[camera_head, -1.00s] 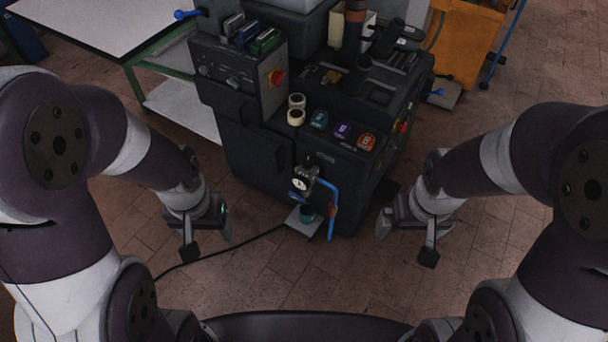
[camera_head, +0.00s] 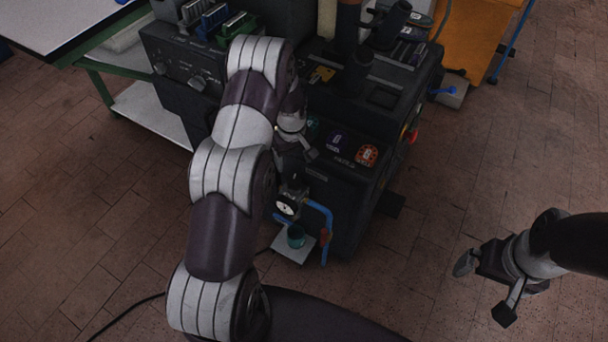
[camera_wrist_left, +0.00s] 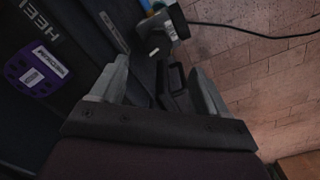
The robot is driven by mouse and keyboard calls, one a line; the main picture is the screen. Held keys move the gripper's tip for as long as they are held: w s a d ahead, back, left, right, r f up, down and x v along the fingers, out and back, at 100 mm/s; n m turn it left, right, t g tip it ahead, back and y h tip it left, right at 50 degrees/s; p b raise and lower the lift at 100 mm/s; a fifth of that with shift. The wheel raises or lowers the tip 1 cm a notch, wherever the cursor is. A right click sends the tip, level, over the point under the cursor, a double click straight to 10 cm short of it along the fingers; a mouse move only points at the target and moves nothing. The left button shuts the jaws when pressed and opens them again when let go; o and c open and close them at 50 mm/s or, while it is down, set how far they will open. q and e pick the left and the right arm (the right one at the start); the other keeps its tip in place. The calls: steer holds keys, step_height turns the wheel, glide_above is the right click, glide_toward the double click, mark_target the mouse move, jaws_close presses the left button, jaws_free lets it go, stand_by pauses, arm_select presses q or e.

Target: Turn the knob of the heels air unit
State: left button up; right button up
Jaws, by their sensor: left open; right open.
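The heels air unit (camera_head: 289,203) is on the front of the dark press, with a round white gauge and a blue hose. Its dark knob on top (camera_head: 294,183) is small and partly hard to make out. In the left wrist view part of the unit (camera_wrist_left: 163,28) shows at the top, beyond the fingertips. My left gripper (camera_head: 296,160) is just above the unit by the press front, partly hidden by my arm. In the left wrist view its fingers (camera_wrist_left: 158,82) are apart, with nothing held. My right gripper (camera_head: 485,290) is open and empty over the floor at right.
The dark press (camera_head: 335,205) has coloured labels and a red button on its right side. A teal cup (camera_head: 296,236) stands on a small white plate under the unit. A green-framed table (camera_head: 70,25) is at left. The floor at right is clear.

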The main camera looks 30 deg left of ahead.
mark_target(294, 180)
arm_select(q)
steer(key=f, duration=0.4)
steer(key=f+b, duration=0.1)
steer(key=f, duration=0.4)
steer(key=shift+w, duration=0.2)
steer(key=shift+f, duration=0.35)
steer(key=shift+a+f, duration=0.1)
steer(key=shift+f, duration=0.2)
steer(key=c, duration=1)
